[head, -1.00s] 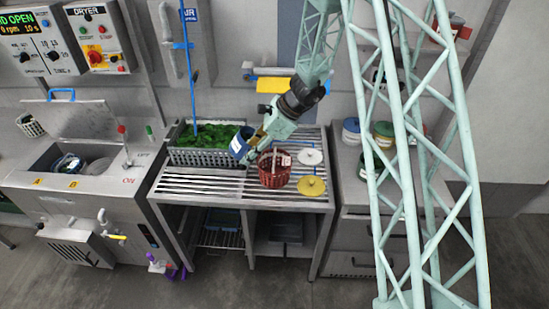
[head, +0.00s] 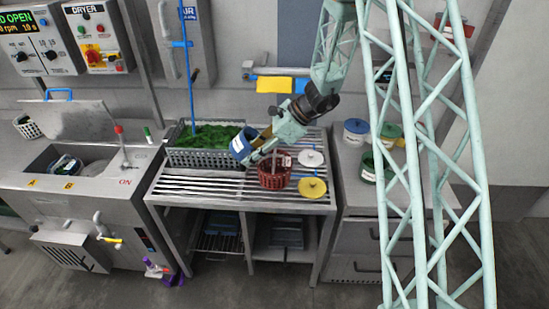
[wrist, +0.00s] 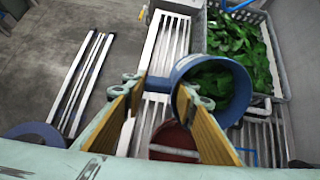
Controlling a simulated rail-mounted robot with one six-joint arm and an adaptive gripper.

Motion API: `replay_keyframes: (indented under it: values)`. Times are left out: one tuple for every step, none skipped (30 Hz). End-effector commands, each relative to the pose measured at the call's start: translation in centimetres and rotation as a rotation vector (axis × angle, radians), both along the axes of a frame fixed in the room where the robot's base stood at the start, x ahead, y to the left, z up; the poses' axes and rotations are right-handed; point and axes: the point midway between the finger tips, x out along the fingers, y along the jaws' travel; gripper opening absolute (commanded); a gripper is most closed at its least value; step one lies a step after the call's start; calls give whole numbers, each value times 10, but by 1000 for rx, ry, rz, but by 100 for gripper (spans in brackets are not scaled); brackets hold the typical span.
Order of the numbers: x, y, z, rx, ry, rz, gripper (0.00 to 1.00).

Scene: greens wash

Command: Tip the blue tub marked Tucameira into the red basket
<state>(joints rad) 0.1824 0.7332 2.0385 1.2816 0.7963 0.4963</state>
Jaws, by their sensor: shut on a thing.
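My gripper (head: 266,142) is shut on the blue tub (head: 242,144) and holds it above the slatted bench, tilted. In the wrist view the tub (wrist: 183,70) is held at its near side between the yellow finger pads, and green leaves (wrist: 213,84) show inside it. The red basket (head: 274,174) stands upright on the slats, just right of and below the tub. In the wrist view the basket (wrist: 172,138) is partly hidden behind my gripper. The marking on the tub is too small to read.
A grey crate of leaves (head: 203,158) sits behind and left of the tub. A white lid (head: 311,158) and a yellow lid (head: 313,188) lie right of the basket. Other tubs, one with a blue lid (head: 356,127), stand on the right counter. A steel washer (head: 80,180) is at left.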

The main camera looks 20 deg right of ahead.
Motion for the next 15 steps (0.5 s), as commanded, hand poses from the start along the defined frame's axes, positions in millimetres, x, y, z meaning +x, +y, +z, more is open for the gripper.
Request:
replay_keyframes:
  values:
    - [0,-1,-2,7,-2,-1,7]
    - [0,-1,-2,10,-3,-1,7]
    - [0,-2,-2,14,-4,-2,7]
    - [0,-2,-2,19,-5,-2,7]
    - [0,-2,-2,23,-6,-2,7]
    - [0,-2,-2,29,-8,-2,7]
    - [0,-2,-2,33,-9,-2,7]
    - [0,-3,-3,37,-10,-2,7]
    - [0,-3,-3,42,-11,-3,7]
    - [0,-3,-3,45,-12,-2,7]
    - [0,-3,-3,49,-13,-2,7]
    - [0,-3,-4,55,-14,-2,7]
    - [0,-3,-4,59,-15,-2,7]
    - [0,-3,-4,63,-16,-1,7]
    - [-1,-3,-4,68,-17,-1,7]
